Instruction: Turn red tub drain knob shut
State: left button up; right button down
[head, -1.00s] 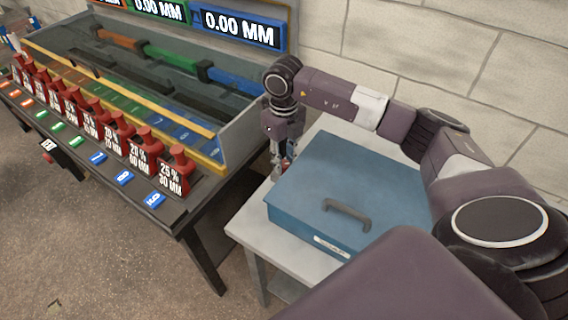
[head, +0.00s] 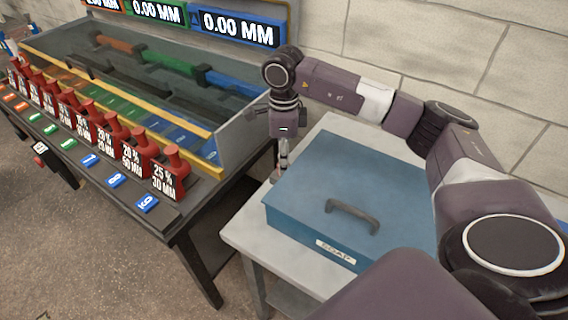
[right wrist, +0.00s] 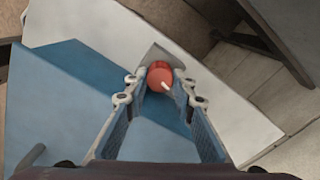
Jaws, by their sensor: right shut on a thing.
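My right gripper (right wrist: 160,90) is shut on the knob, a finger on each side. In the head view my right gripper (head: 283,168) points down at the far left corner of the blue box (head: 340,190), where the knob is mostly hidden. My left gripper is not in view.
The blue box has a dark handle (head: 352,214) and a white label, and stands on a pale table (head: 250,235). Left of it is a bench with a glass-sided tank (head: 225,130) and a row of red weights (head: 170,172). A block wall rises behind.

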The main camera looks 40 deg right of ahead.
jog(key=shift+w+r+n, duration=0.1)
jog(key=shift+n, duration=0.5)
jog(key=c, duration=1.9)
grip_release()
jog(key=shift+a, duration=0.1)
notch_tip(320, 180, up, 12)
jog(key=shift+o, duration=0.5)
